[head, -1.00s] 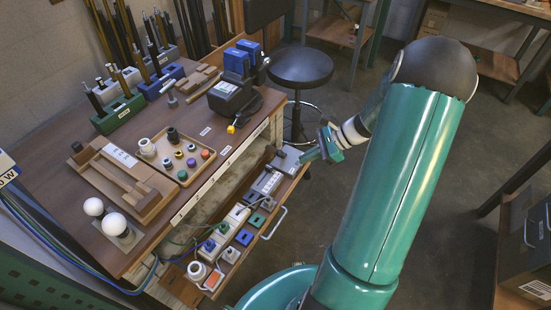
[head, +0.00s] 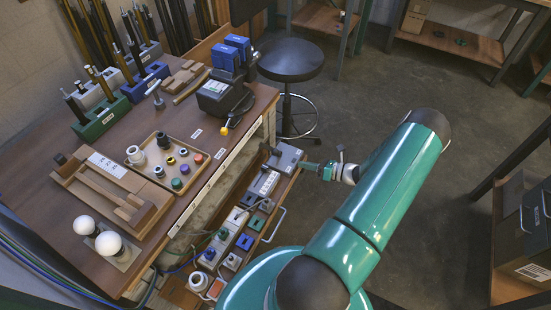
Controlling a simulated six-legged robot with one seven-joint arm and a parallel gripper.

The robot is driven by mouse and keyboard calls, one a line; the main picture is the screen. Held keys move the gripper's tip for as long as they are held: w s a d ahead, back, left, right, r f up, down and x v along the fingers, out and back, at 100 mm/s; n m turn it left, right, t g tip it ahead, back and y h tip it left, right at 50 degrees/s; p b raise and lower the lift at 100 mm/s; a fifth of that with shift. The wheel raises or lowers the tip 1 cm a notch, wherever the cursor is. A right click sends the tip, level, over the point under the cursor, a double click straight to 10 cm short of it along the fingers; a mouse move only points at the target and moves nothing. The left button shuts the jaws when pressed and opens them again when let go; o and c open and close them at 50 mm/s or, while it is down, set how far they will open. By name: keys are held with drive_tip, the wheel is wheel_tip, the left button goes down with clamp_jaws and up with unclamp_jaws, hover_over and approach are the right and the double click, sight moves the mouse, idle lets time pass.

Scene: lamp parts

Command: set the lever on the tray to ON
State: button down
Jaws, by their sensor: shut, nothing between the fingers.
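A grey box (head: 287,157) sits at the far end of the pulled-out tray (head: 287,186), under the table's right edge. A small dark lever-like part (head: 268,149) shows at the box's left side. I cannot read which way it is set or any ON mark. My gripper (head: 304,166) is shut and empty. It points left, with its tips close to the box's right side; I cannot tell whether they touch it.
The tray also holds a labelled grey block (head: 266,183), several coloured sockets and cables. A pull handle (head: 274,225) sticks out at its right. The wooden table (head: 215,150) overhangs its left side. A black stool (head: 291,61) stands behind; open floor lies right.

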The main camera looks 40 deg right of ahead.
sight(283, 165)
drive_tip(key=shift+s+d, duration=0.15)
drive_tip(key=shift+s, duration=0.15)
drive_tip(key=x, duration=1)
drive_tip(key=shift+f, duration=0.1)
drive_tip(key=shift+w+d+r+m, duration=0.1)
drive_tip(key=shift+d+r+m, duration=0.25)
drive_tip(key=shift+m, duration=0.55)
drive_tip(key=shift+w+d+r+m+y, duration=0.1)
drive_tip(key=shift+d+r+m+y, duration=0.25)
drive_tip(key=shift+m, duration=0.35)
drive_tip(key=shift+w+d+r+m+y, duration=0.1)
drive_tip(key=shift+d+m+y, duration=0.1)
drive_tip(key=shift+m, duration=0.4)
drive_tip(key=shift+w+d+r+m+y, duration=0.1)
drive_tip(key=shift+d+r+m, duration=0.1)
drive_tip(key=shift+m, duration=0.4)
drive_tip(key=m, duration=0.1)
drive_tip(key=d+m, duration=0.1)
drive_tip(key=m, duration=0.1)
drive_tip(key=shift+w+d+r+m+t+y, duration=0.15)
drive_tip(key=shift+w+d+m+t+y, duration=0.1)
drive_tip(key=shift+m+t+y, duration=0.1)
drive_tip(key=m, duration=0.1)
drive_tip(key=d+m, duration=0.1)
drive_tip(key=shift+w+m+t, duration=0.15)
drive_tip(key=shift+m+t, duration=0.1)
drive_tip(key=shift+m, duration=0.1)
drive_tip(key=shift+w+d, duration=0.1)
drive_tip(key=shift+d, duration=0.2)
